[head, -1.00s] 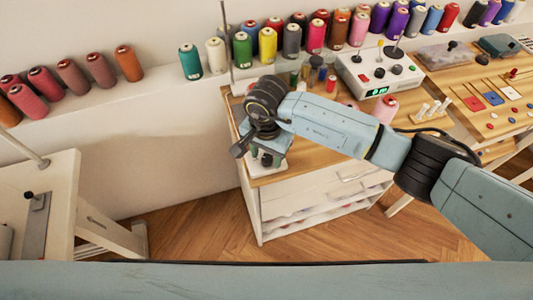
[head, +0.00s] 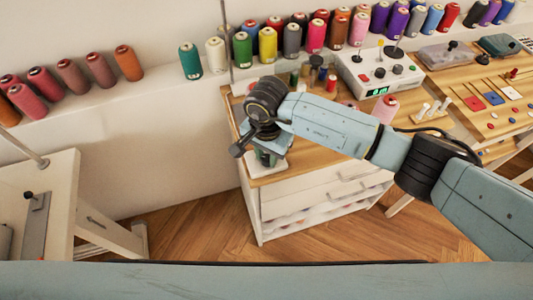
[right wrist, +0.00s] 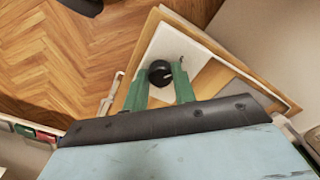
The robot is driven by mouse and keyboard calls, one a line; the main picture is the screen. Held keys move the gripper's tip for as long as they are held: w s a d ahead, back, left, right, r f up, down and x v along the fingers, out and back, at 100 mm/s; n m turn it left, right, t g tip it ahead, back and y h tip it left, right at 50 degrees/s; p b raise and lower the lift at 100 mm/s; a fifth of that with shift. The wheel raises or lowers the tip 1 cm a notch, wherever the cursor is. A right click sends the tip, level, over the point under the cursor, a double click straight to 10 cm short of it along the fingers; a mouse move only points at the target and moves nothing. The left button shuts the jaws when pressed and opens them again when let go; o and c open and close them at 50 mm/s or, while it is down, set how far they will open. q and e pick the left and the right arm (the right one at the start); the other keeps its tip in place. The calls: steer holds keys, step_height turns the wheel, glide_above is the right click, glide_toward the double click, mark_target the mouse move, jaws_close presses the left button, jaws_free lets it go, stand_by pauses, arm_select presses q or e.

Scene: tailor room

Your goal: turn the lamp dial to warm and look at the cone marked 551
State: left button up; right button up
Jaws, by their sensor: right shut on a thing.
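A round black dial (right wrist: 159,70) sits on a white base plate (right wrist: 176,42) in the right wrist view. The green fingers of my right gripper (right wrist: 161,80) are on both sides of the dial and shut on it. In the head view my right gripper (head: 268,158) points down at the white base (head: 274,172) on the cabinet top; the dial is hidden there. Several thread cones stand on the shelf, among them a green one (head: 242,50) and a teal one (head: 190,61). Their labels are too small to read. My left gripper is out of view.
A white control box (head: 379,70) and a pink cone (head: 385,109) stand right of my gripper on the wooden cabinet top (head: 300,140). A thin upright pole (head: 227,40) rises behind. Reddish cones (head: 72,76) stand at the left.

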mark_target(267, 158)
steer(key=m+b, duration=0.1)
steer(key=m, duration=0.2)
steer(key=shift+m, duration=0.3)
steer(key=m+b, duration=0.1)
steer(key=m, duration=0.2)
steer(key=shift+w, duration=0.1)
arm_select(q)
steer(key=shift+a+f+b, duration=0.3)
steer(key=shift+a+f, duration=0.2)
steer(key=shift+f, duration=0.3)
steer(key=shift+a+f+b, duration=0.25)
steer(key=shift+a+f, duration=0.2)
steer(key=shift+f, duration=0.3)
arm_select(e)
steer(key=shift+m, duration=1.8)
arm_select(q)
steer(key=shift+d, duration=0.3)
arm_select(e)
steer(key=o, duration=1)
steer(key=shift+r, duration=0.15)
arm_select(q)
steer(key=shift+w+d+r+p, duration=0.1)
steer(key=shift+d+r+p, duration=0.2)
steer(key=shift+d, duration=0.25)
arm_select(e)
step_height(267, 158, up, 13)
